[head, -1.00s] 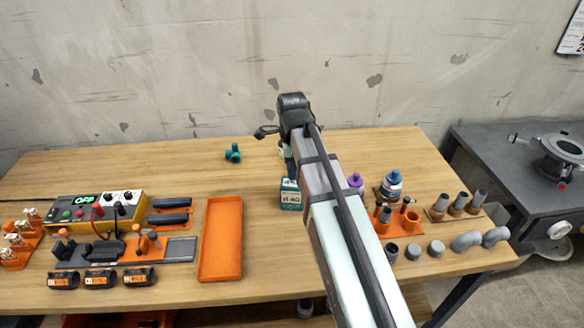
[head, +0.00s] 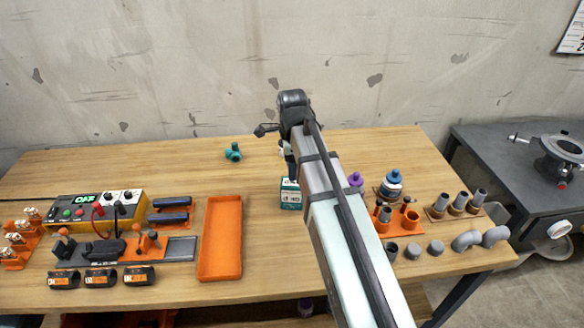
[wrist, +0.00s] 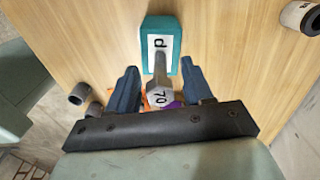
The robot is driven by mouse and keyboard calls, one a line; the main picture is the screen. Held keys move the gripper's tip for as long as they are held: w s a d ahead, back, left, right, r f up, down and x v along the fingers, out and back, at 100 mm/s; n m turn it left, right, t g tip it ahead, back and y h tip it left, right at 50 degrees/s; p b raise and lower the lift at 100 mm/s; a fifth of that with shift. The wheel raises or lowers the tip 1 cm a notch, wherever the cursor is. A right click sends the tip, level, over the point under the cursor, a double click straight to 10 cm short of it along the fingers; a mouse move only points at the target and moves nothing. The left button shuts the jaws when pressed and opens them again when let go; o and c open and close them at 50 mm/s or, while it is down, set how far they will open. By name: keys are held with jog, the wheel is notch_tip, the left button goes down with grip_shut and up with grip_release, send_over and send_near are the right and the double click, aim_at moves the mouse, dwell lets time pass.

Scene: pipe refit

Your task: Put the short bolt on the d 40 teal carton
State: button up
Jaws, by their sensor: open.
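The teal carton (head: 290,201) stands on the table just below my gripper in the head view, a white label with "40" on its front. In the wrist view the teal carton (wrist: 174,30) shows a white face marked "d". A grey bolt (wrist: 158,96) with "70" on its head lies between my fingers in the picture, its shank reaching over the carton's white face. Whether its tip touches the carton is unclear. My gripper (wrist: 160,84) is open, with a gap on each side of the bolt. In the head view my arm hides most of the gripper and the bolt.
An orange tray (head: 221,238) lies left of the carton. A teal pipe fitting (head: 233,153) is behind it to the left. Right of my arm are a blue-capped bottle (head: 391,184), an orange holder (head: 402,218) and several grey pipe pieces. A power unit (head: 97,212) stands far left.

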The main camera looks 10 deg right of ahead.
notch_tip(320, 180, up, 12)
jog(key=shift+f, duration=0.25)
dwell(0.3)
jog(key=shift+d, duration=0.1)
